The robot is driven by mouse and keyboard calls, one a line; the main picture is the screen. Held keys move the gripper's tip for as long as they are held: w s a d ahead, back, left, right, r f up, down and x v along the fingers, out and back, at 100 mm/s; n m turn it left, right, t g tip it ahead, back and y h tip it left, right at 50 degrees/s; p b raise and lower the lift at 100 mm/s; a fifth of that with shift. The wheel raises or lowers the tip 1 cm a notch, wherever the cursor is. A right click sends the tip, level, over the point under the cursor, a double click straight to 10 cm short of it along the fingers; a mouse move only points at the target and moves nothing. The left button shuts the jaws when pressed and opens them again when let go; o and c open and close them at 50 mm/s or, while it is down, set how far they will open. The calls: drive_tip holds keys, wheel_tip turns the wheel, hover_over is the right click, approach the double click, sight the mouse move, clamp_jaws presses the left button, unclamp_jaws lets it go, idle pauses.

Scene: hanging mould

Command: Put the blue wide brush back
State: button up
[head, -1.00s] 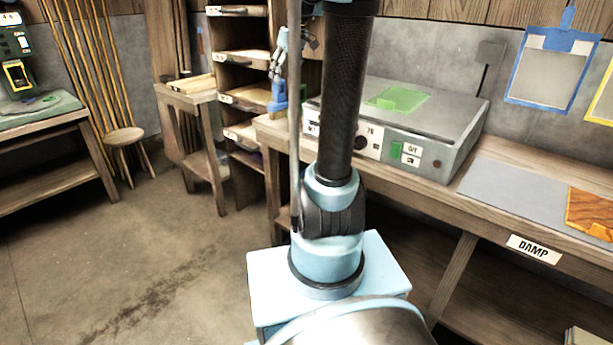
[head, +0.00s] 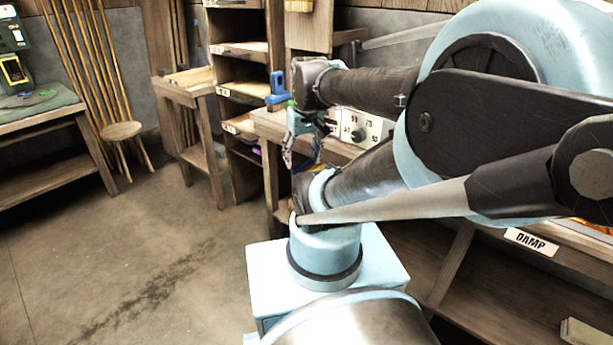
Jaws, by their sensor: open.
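My gripper (head: 287,158) hangs fingers down in front of the left end of the long bench. It is small and partly merged with the arm behind it, and it is open with nothing seen between its fingers. A small blue object (head: 278,88) stands at the bench's left end, just above and behind my gripper. I cannot tell whether it is the blue wide brush. No other thing in view is clearly that brush. My arm hides much of the bench top and the wall.
The long bench (head: 265,121) runs to the right, with a dial panel (head: 362,129) and a DAMP label (head: 531,242). The floor (head: 120,235) in front is clear.

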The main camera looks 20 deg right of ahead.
drive_tip(key=s+f+m, duration=0.1)
drive_tip(key=s+f, duration=0.3)
drive_tip(key=f, duration=0.1)
drive_tip(key=shift+s+d, duration=0.15)
drive_tip(key=shift+d, duration=0.1)
